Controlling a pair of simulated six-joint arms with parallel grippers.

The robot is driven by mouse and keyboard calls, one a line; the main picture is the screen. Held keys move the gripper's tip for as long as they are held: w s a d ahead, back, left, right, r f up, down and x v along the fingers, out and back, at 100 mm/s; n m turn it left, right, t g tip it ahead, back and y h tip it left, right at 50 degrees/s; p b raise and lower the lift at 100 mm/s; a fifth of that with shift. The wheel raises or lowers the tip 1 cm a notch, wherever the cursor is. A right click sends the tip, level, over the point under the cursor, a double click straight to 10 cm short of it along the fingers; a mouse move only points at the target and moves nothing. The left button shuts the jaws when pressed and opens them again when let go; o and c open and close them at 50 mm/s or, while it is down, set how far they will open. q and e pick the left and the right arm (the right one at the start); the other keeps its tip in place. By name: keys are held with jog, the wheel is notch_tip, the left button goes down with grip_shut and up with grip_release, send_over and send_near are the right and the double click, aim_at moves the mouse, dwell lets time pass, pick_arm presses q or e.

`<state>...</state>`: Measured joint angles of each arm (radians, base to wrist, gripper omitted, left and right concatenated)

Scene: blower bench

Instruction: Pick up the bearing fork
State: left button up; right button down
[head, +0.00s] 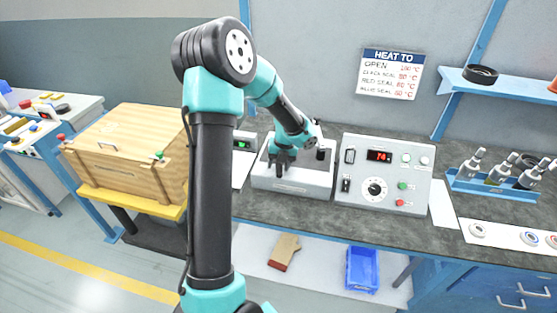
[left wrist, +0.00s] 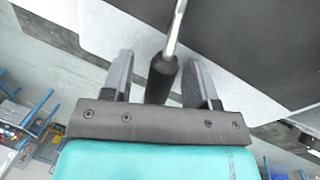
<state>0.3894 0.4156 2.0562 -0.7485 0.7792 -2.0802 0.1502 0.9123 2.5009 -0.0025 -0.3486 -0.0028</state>
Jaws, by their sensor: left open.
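The bearing fork (left wrist: 161,80), seen as a black handle with a bright metal shaft, shows in the left wrist view. Its handle lies between the two fingers of my left gripper (left wrist: 160,62), with visible gaps on both sides. The left gripper is open and not closed on it. In the head view my left gripper (head: 281,163) points down over the grey box unit (head: 300,181) on the bench. There the fork cannot be made out clearly behind the gripper. The fork's far end is outside the left wrist view. My right gripper is not in view.
A control box (head: 383,172) with a red display stands right of the grey unit. A blue rack (head: 497,189) of metal tools stands farther right. A wooden chest (head: 128,150) is at left. A blue bin (head: 362,269) and a brown item (head: 284,251) lie on the lower shelf.

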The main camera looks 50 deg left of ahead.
pick_arm(q)
grip_shut()
dwell(0.5)
jog(key=shift+r, duration=0.1)
notch_tip(320, 180, up, 10)
jog(key=shift+f, duration=0.1)
dwell(0.5)
dwell(0.4)
